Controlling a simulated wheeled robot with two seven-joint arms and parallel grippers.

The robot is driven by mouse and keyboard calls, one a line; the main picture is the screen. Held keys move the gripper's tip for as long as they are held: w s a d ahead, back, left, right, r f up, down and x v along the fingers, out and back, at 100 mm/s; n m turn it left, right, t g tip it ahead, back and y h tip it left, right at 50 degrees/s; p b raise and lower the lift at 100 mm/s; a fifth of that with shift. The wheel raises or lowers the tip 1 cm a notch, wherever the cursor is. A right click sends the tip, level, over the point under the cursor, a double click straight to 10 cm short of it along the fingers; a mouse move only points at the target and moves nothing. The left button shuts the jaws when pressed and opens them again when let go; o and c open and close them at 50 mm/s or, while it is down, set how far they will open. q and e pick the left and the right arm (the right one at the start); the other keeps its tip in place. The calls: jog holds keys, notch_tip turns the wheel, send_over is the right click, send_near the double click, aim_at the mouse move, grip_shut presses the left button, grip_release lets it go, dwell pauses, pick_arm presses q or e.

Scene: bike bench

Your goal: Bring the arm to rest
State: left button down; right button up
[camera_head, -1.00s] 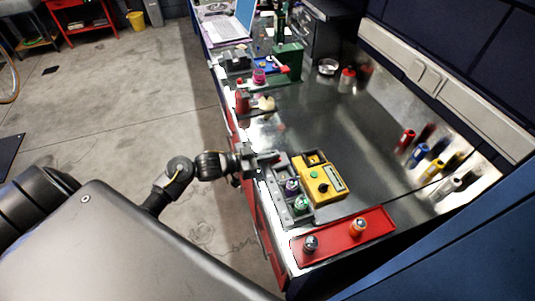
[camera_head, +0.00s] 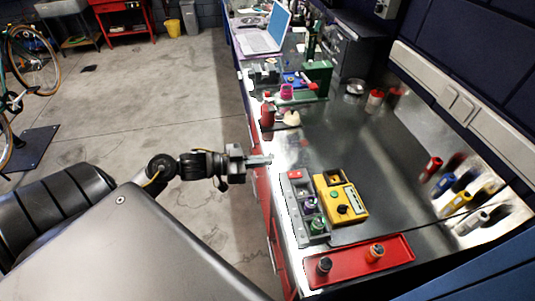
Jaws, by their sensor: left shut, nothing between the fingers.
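My left arm comes in from the left. Its gripper (camera_head: 262,160) is shut and empty. It reaches over the bench's left edge, just beyond the grey tray (camera_head: 295,203), and looks apart from it. The grey tray holds a red piece at its far end and a purple-topped and a green-topped piece nearer. My right gripper is not in view.
A yellow device (camera_head: 341,199) stands right of the grey tray. A red tray (camera_head: 345,265) with two small knobs lies in front. A red bottle (camera_head: 267,115) and a green vise-like tool (camera_head: 316,78) stand farther back. The bench's middle (camera_head: 365,140) is clear.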

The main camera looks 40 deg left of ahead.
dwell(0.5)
pick_arm(q)
jog(key=w+a+f+n+y, duration=0.3)
jog(key=a+f+y, duration=0.55)
jog(key=f, duration=0.75)
jog(key=s+a+f+n+g+y+b, duration=0.1)
jog(key=s+f+g, duration=0.1)
jog(key=s+f, duration=0.5)
jog(key=s+a+f+n+g+y+b, duration=0.1)
jog(key=s+a+f, duration=0.15)
jog(key=f, duration=0.85)
jog(key=s+f+n+g+y, duration=0.15)
jog(key=s+f, duration=0.35)
jog(key=f, duration=0.5)
jog(key=s+d+f+g+b, duration=0.1)
jog(key=s+d+f+g, duration=0.1)
jog(key=s+d+f, duration=0.3)
jog(key=s+d+f+g+b, duration=0.1)
jog(key=s+d+f, duration=0.4)
jog(key=s, duration=0.8)
jog(key=s+d+f+g+b, duration=0.1)
jog(key=s+d+f+g, duration=0.3)
jog(key=s, duration=0.5)
notch_tip(320, 180, down, 4)
jog(key=shift+d+r+h+b, duration=0.25)
jog(key=shift+d+h+b, duration=0.15)
jog(key=shift+d, duration=0.55)
